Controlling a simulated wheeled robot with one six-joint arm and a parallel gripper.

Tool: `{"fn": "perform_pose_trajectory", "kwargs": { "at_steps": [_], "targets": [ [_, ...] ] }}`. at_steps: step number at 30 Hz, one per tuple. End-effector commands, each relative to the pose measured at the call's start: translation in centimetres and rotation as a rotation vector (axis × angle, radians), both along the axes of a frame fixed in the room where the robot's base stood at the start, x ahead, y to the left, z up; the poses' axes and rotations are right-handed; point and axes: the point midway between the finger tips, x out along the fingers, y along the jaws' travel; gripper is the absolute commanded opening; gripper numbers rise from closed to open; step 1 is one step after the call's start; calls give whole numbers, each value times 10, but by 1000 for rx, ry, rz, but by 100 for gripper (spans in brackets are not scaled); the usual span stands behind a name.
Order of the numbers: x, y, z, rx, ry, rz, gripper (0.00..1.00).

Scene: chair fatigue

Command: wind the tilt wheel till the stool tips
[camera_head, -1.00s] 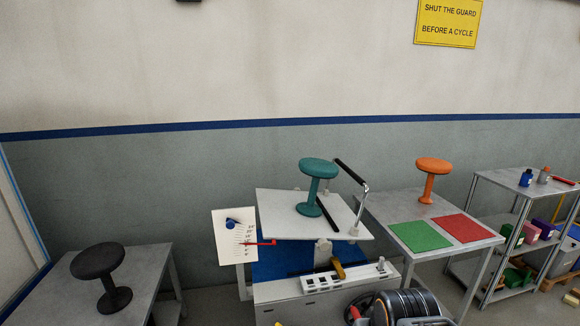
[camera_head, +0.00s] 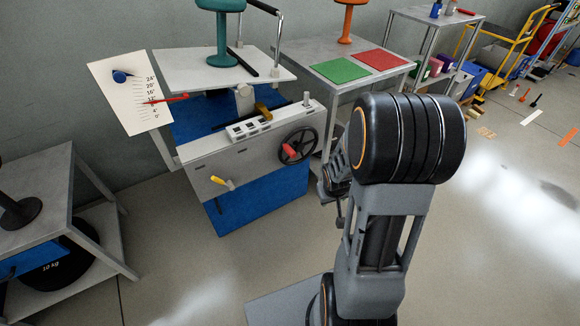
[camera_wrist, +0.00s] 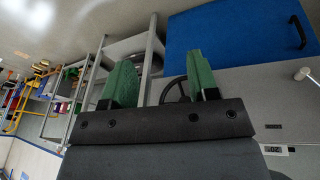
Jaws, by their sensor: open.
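The tilt wheel (camera_head: 298,146) is a black handwheel with a red knob (camera_head: 290,151) on the machine's front. The teal stool (camera_head: 221,40) stands on the white tilting plate (camera_head: 190,72); its top is cut off. A red pointer (camera_head: 170,98) crosses the white angle scale (camera_head: 130,92) near the 12 mark. My gripper (camera_wrist: 161,80) is open, its green fingers apart with nothing held. In the wrist view the wheel (camera_wrist: 174,92) shows partly between and beyond the fingers. In the head view my arm hides most of the gripper.
A table with green (camera_head: 343,71) and red (camera_head: 381,62) mats stands behind right. A grey table (camera_head: 40,195) is at left. Floor right of my arm is open.

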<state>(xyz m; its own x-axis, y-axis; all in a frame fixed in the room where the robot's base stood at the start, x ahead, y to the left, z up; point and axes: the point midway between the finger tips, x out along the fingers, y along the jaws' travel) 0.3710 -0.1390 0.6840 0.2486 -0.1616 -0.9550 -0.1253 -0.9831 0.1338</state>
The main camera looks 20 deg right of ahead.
Motion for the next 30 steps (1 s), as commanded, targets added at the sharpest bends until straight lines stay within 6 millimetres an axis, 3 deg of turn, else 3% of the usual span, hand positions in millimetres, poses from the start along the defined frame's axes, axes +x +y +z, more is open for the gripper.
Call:
{"fn": "perform_pose_trajectory", "kwargs": {
  "at_steps": [1,3,6,9,13,21,30],
  "targets": [
    [8,-10,-44,-7,-52,24,54],
    [24,-19,-74,-18,-159,76,54],
    [46,-23,-104,-23,-335,156,54],
    [67,-18,-114,-15,-526,234,54],
    [89,-5,-97,0,-780,328,54],
    [111,18,-30,8,-1187,452,54],
    [126,25,-10,3,-1301,470,54]
  ]
}}
